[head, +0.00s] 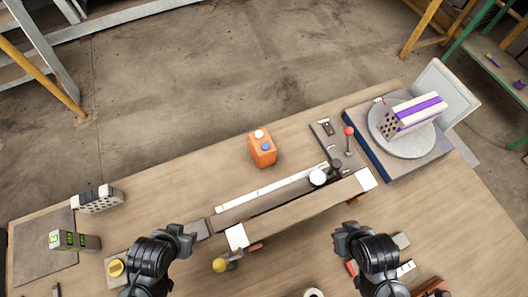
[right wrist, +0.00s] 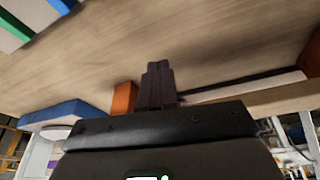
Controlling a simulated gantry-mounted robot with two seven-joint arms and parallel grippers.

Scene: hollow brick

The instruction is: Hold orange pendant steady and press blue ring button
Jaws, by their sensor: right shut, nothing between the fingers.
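The orange pendant (head: 262,153) stands on the wooden table near its far edge in the head view, with a blue button (head: 266,146) and a white one on its top. The ring around the blue button is too small to make out. Part of an orange block, probably the pendant, shows in the right wrist view (right wrist: 123,98), left of my right gripper's fingers. My left gripper (head: 184,238) is low and left of the pendant, apart from it; its fingertips are unclear. My right gripper (head: 345,238) is shut and empty, with its fingers together in the right wrist view (right wrist: 158,84).
A long fixture (head: 300,212) with a wooden bar lies between the grippers and the pendant. A red-knobbed lever (head: 348,131) stands right of the pendant. A turntable (head: 408,140) with a purple-striped brick (head: 412,115) is at the right. Bare table lies left of the pendant.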

